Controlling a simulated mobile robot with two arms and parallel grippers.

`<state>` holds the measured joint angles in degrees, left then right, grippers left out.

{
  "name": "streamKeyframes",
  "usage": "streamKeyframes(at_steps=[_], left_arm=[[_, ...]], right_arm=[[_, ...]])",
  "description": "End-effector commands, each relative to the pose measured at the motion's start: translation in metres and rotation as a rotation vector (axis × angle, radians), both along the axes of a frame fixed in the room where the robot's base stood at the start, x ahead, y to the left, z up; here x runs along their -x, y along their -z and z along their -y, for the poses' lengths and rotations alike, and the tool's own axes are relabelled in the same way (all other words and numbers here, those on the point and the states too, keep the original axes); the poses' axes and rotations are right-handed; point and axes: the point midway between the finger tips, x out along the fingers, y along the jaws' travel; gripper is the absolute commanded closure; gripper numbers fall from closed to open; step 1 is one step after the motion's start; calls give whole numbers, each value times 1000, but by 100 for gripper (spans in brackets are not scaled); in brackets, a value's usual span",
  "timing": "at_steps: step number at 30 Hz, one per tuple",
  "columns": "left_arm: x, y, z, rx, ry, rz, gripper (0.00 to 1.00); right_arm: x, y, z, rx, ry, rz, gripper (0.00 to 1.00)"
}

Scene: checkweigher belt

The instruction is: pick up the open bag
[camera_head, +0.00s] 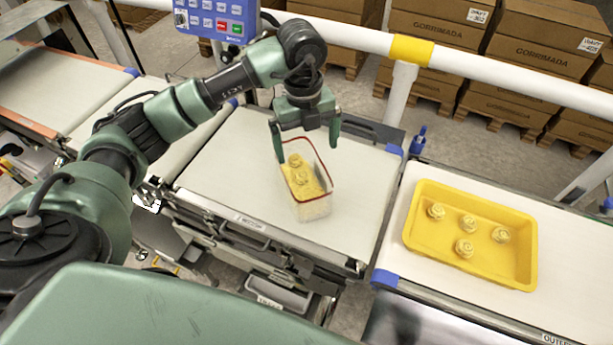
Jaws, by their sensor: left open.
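The open bag (314,209) is a clear, box-shaped pouch with a red rim around its open top. It stands upright on the white middle belt, and yellow contents with a few pale yellow swirled pieces show inside. My left gripper (306,149) is open, pointing down at the bag's far end. One finger is by the far left corner of the rim and the other by the far right corner. I cannot tell whether either finger touches the bag. My right gripper is not in view.
A yellow tray (424,245) with several swirled pieces lies on the right belt (405,205). A white rail with a yellow band (410,49) runs behind the belts. A blue control panel (217,18) stands at the back left. The middle belt (230,180) is clear around the bag.

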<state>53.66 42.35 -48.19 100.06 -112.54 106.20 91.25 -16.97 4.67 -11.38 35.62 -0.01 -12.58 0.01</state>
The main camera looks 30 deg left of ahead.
Motion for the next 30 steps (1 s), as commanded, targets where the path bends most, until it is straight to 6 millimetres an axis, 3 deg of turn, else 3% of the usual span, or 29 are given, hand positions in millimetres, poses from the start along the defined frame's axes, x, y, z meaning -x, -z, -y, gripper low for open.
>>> streamKeyframes(at_steps=[3, 19, 28, 30], left_arm=[[0, 2, -14, -49, -31, -9, 0], [8, 68, -10, -46, -28, -10, 0], [7, 75, -9, -44, -26, -6, 0], [7, 75, -9, -44, -26, -6, 17]], right_arm=[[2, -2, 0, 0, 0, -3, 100], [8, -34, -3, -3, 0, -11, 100], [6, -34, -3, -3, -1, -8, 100], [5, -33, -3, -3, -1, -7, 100]])
